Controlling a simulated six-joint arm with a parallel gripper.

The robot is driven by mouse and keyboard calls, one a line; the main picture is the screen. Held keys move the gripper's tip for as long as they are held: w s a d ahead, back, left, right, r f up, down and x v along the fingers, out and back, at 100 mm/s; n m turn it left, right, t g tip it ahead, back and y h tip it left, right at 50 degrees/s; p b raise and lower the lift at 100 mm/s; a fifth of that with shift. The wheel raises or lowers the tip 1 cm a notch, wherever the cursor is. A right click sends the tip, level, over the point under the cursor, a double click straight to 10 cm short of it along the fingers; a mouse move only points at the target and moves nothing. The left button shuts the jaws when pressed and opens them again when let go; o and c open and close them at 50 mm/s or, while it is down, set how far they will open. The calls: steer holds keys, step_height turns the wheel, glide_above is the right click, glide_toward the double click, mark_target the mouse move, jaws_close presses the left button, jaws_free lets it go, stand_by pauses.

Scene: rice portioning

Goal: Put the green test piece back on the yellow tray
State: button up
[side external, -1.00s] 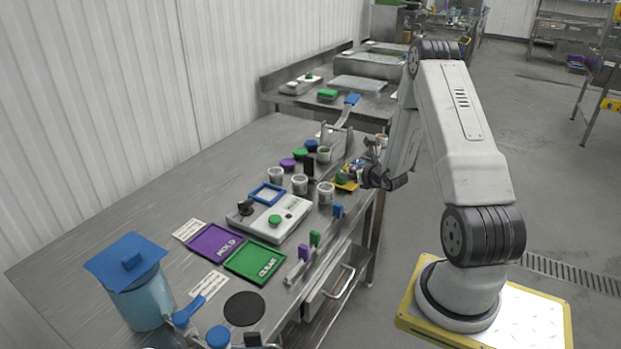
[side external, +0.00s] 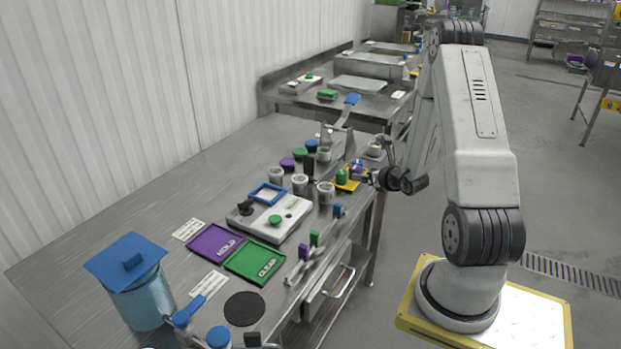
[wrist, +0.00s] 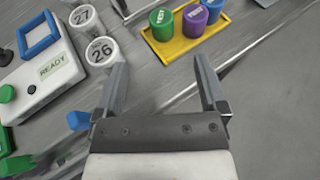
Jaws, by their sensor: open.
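The green test piece (wrist: 162,24) stands upright at the left end of the yellow tray (wrist: 182,52) in the wrist view. A purple piece (wrist: 194,21) and a blue piece (wrist: 213,9) stand beside it on the tray. My gripper (wrist: 159,65) is open and empty, its fingertips apart from the green piece and short of the tray's near edge. In the side view the tray (side external: 350,186) and the green piece (side external: 341,176) are at the bench's right edge, with my gripper (side external: 368,176) just to their right.
White numbered cups, 26 (wrist: 101,52) and 27 (wrist: 85,18), stand left of the tray. A white device marked READY (wrist: 48,72) lies farther left. Purple (side external: 214,242) and green (side external: 255,262) mats lie on the bench.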

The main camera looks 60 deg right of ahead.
steer(key=shift+a, duration=0.1)
steer(key=w+a+r+n+g+y, duration=0.1)
steer(key=a+n+g+y, duration=0.1)
steer(key=a+n+y, duration=0.2)
steer(key=w+a+r+n+g+y, duration=0.1)
steer(key=a+n+y, duration=0.3)
steer(key=a+n, duration=0.6)
steer(key=w+a+r+n+g+y, duration=0.1)
steer(key=a+n+g+y, duration=0.2)
steer(key=a+n, duration=0.4)
steer(key=shift+w+a+y, duration=0.15)
steer(key=shift+a+y, duration=0.3)
steer(key=shift+a, duration=1.55)
steer(key=shift+w+a+y, duration=0.15)
steer(key=shift+a+y, duration=0.3)
steer(key=shift+a, duration=1.5)
steer(key=s+a+r+n+g+h, duration=0.1)
steer(key=s+a+r+n+h, duration=0.1)
steer(key=n, duration=0.8)
steer(key=s+a+r+n+g+h, duration=0.1)
steer(key=a+n+h, duration=0.3)
steer(key=n, duration=0.7)
steer(key=shift+s+a+r+g, duration=0.4)
steer(key=shift+s+a+g, duration=0.2)
steer(key=shift+s, duration=0.25)
